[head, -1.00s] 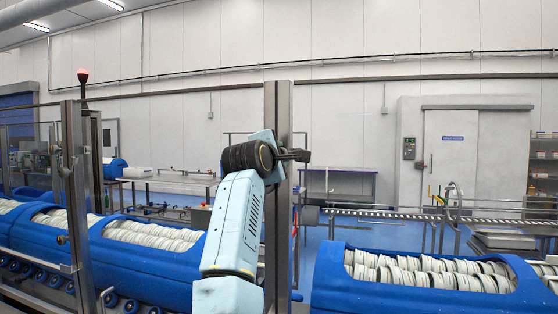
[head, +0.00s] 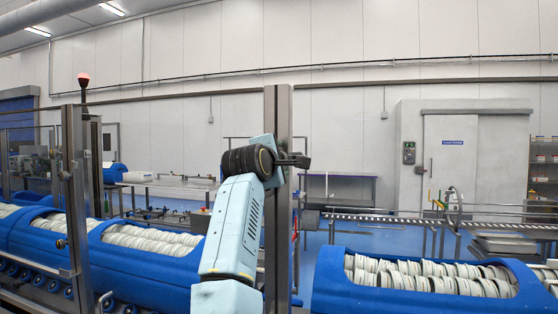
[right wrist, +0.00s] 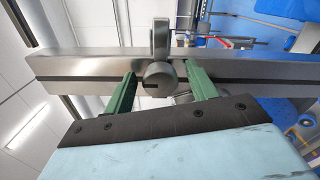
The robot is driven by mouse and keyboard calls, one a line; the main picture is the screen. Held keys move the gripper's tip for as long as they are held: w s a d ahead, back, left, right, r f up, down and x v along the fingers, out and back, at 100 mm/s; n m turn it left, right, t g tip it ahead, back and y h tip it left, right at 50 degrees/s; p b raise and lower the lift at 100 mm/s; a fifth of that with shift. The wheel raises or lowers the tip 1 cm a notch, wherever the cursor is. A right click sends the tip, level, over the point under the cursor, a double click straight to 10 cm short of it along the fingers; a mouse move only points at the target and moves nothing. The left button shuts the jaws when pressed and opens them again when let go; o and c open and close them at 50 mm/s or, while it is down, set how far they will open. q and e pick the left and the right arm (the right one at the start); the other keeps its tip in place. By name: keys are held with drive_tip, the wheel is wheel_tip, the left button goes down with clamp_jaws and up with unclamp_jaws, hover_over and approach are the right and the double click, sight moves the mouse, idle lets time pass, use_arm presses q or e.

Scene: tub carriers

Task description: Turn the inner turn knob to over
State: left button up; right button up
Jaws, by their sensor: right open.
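The turn knob (right wrist: 158,79) is a round grey metal knob with a short dark slot across its face. It sits on a steel post (right wrist: 235,70), with a metal tab (right wrist: 160,38) standing up behind it. My right gripper (right wrist: 160,70) is open, with one green finger on each side of the knob; whether either finger touches it I cannot tell. In the head view my right gripper (head: 293,160) is at the upper part of the steel post (head: 278,110), and the knob cannot be made out there. My left gripper is not in view.
Blue tub carriers (head: 335,290) filled with rows of pale discs stand right of the post, and more blue carriers (head: 140,270) stand left. Another steel post (head: 74,190) with small knobs stands at the left. Open floor (head: 385,238) lies behind.

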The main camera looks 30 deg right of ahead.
drive_tip(key=shift+a, duration=0.1)
drive_tip(key=b+v, duration=0.4)
drive_tip(key=v, duration=0.9)
